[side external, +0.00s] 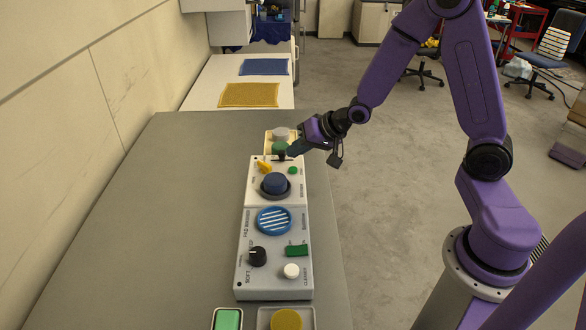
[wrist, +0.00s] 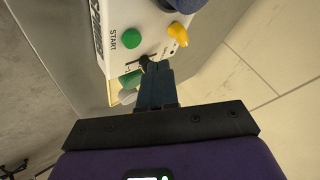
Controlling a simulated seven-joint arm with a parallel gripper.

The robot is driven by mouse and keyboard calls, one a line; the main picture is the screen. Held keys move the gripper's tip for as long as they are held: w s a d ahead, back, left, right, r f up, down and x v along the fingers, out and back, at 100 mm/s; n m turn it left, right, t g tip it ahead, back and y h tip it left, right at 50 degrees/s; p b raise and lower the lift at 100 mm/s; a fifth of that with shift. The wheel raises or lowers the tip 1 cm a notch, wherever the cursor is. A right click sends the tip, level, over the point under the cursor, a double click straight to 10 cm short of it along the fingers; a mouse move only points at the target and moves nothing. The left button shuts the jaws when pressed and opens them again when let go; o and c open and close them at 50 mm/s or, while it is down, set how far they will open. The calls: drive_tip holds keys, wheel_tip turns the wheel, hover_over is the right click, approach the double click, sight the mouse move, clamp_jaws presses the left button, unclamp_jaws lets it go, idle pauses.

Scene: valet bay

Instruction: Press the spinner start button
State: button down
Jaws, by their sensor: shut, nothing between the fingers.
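A round green button (wrist: 132,39) with the word START beside it sits on a white panel in the wrist view. The same button (side external: 293,170) shows near the far right edge of the white panel (side external: 256,187) in the side view. My gripper (side external: 290,153) is shut and empty, with its dark fingertips just beyond the button at the panel's far end. In the wrist view my gripper's fingertips (wrist: 153,69) are close to a black slider knob (wrist: 145,61), apart from the button; whether they touch the knob is unclear.
A grey washer panel (side external: 247,283) with a striped blue disc (side external: 274,221) stands nearer. The grey table (side external: 180,220) is clear on the left.

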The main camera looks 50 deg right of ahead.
sight(297, 169)
drive_tip(key=shift+f, duration=1)
drive_tip(key=shift+f, duration=0.1)
idle(1.3)
drive_tip(key=shift+f, duration=0.3)
drive_tip(key=shift+f, duration=0.45)
idle(0.7)
idle(0.3)
drive_tip(key=shift+r, duration=0.85)
drive_tip(key=shift+r, duration=0.1)
drive_tip(key=shift+r, duration=2.45)
